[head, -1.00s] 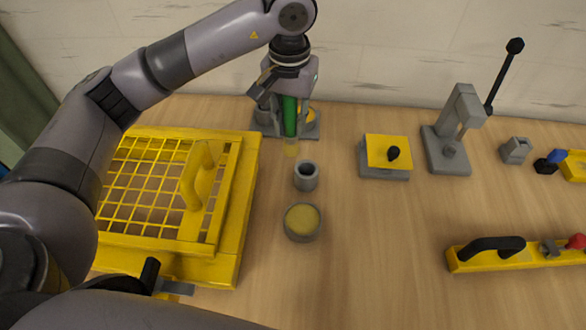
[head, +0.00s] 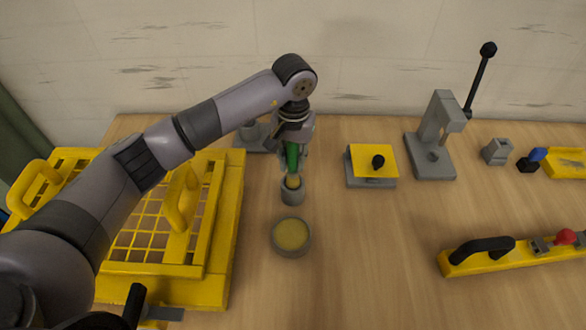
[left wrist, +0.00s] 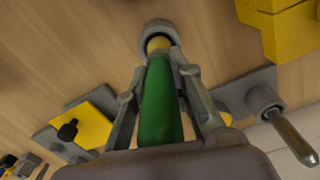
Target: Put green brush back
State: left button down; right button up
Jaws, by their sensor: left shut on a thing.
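The green brush (head: 292,156) is upright in my left gripper (head: 293,165), which is shut on its green handle. In the left wrist view the green handle (left wrist: 160,105) lies between the two fingers of the gripper (left wrist: 157,80). My right gripper does not show.
A yellow grid basket (head: 215,240) is at left. A grey block with a yellow plate (head: 372,162) and a lever press (head: 432,150) stand right. A grey base (head: 243,140) is behind the gripper.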

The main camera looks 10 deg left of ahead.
aim_at(293, 173)
pick_arm(q)
notch_tip(293, 173, down, 5)
jog(key=shift+r+p, duration=0.2)
jog(key=shift+p, duration=0.25)
jog(key=shift+f, duration=0.35)
jog(key=shift+f, duration=0.2)
jog(key=c, duration=1.4)
grip_release()
jog(key=shift+r, duration=0.15)
